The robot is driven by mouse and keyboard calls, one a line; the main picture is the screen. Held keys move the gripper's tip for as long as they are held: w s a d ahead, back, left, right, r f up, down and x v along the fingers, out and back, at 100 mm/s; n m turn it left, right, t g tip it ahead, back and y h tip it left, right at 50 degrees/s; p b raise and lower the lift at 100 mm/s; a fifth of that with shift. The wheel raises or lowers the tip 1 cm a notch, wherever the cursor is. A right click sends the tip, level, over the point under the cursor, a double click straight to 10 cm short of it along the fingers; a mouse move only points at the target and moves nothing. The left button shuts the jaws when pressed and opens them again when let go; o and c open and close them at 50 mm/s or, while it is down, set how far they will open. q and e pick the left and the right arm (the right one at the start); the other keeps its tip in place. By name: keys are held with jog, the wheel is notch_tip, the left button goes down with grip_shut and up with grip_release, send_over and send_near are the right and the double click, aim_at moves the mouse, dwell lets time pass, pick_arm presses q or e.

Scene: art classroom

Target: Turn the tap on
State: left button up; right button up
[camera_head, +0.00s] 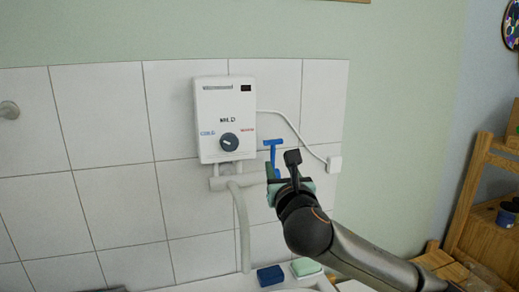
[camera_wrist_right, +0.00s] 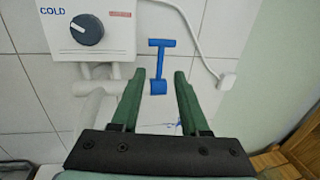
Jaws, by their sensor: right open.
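The tap is a pale pipe (camera_head: 242,215) below a white water heater, with a spout curving down. Its blue T-shaped handle (camera_head: 273,146) stands upright at the right end. In the right wrist view the handle's crossbar (camera_wrist_right: 162,43) is above the fingertips. Its lower blue block (camera_wrist_right: 159,87) appears between the two green fingers. My right gripper (camera_head: 281,168) is open, close in front of the handle. It also shows in the right wrist view (camera_wrist_right: 160,75), with nothing gripped. I cannot tell whether a finger touches the handle. My left gripper is not in view.
The water heater (camera_head: 225,105) with a dark knob hangs on the tiled wall. A white cable runs to a socket box (camera_head: 334,164) on the right. A blue sponge (camera_head: 270,275) and a green-and-white one (camera_head: 306,267) lie below. A wooden shelf (camera_head: 478,200) stands right.

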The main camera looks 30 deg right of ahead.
aim_at(273, 151)
jog(key=p+x, duration=0.1)
jog(key=x, duration=1.1)
jog(key=shift+d+f+p, duration=0.1)
jog(key=shift+d+p, duration=0.05)
jog(key=shift+p, duration=0.2)
jog(key=shift+c, duration=0.3)
grip_shut()
dwell(0.6)
